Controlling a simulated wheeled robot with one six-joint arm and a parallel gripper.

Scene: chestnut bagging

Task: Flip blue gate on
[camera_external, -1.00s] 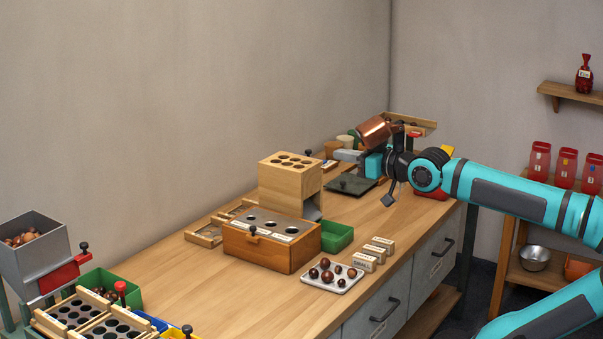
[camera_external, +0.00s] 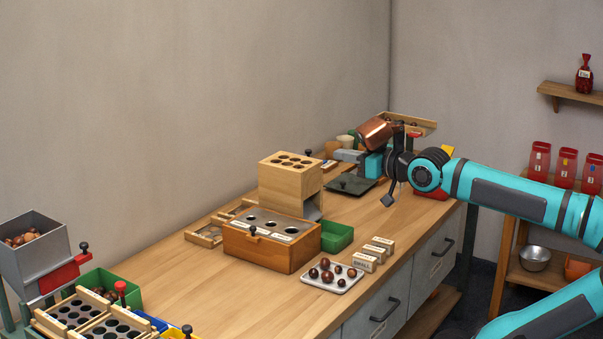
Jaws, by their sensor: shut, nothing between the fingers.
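My gripper (camera_external: 346,155) is shut and empty. It points left above the far end of the workbench, over a dark flat plate (camera_external: 351,185) with a black knob. A copper-coloured drum (camera_external: 375,133) is just behind and above it. I cannot make out a blue gate for certain. A small blue piece (camera_external: 154,322) shows at the lower left, beside the hole trays and far from my gripper. My gripper and wrist hide part of what stands at the bench's far end.
A wooden block with holes (camera_external: 290,185), a wooden box (camera_external: 271,250) and a green bin (camera_external: 337,237) stand mid-bench. A white tray of chestnuts (camera_external: 333,286) lies near the front edge. A grey hopper (camera_external: 35,255) is at left. The left-centre benchtop is clear.

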